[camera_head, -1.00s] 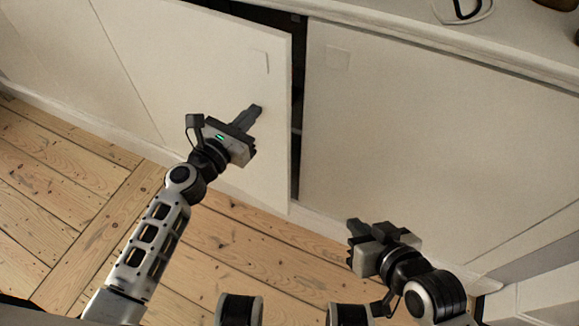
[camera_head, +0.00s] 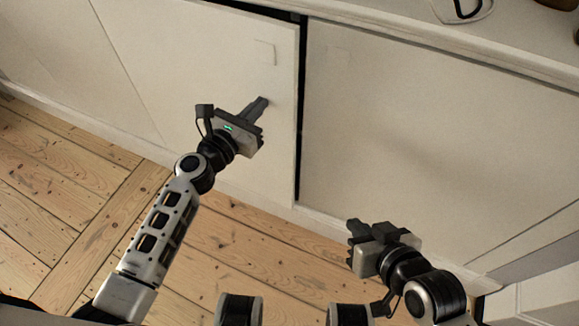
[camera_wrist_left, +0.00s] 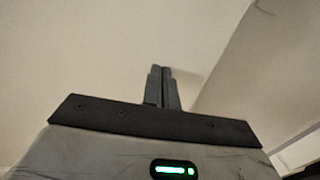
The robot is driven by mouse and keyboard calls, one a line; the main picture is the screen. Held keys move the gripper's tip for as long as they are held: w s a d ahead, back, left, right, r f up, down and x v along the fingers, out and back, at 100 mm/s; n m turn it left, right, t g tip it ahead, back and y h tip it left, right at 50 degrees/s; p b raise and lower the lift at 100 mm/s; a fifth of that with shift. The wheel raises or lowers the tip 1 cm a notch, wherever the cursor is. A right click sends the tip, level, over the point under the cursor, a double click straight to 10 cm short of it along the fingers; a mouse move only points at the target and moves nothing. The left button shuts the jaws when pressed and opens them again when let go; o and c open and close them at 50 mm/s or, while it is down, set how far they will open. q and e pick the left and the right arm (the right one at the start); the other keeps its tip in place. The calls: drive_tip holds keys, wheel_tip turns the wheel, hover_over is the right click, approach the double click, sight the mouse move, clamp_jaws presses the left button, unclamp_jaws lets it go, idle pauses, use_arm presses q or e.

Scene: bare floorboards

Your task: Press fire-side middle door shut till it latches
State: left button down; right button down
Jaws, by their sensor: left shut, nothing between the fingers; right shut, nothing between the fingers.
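The middle door (camera_head: 215,70) is a flat white panel with a square pull near its top right corner. It stands slightly ajar, with a narrow dark gap along its right edge. My left gripper (camera_head: 261,103) is shut and empty, its fingertips at the door's front near the right edge; they look to be touching it. In the left wrist view the shut fingers (camera_wrist_left: 160,72) point at the pale door face (camera_wrist_left: 90,50), and its edge runs diagonally at the right. My right gripper (camera_head: 353,228) is shut and empty, low in front of the right-hand door.
The right-hand white door (camera_head: 430,130) looks closed. Bare floorboards (camera_head: 70,200) lie open at the left and in front.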

use_arm(q)
drive_tip(key=shift+b+x, duration=0.3)
drive_tip(key=shift+x, duration=1.75)
drive_tip(key=shift+s+d, duration=0.1)
approach(269, 97)
drive_tip(key=shift+s+a+f+p, duration=0.2)
drive_tip(key=shift+s+a+f, duration=0.15)
drive_tip(key=shift+a, duration=0.15)
drive_tip(key=shift+s+a+f+p, duration=0.25)
drive_tip(key=shift+s+a, duration=0.1)
drive_tip(key=shift+a, duration=0.1)
idle(0.4)
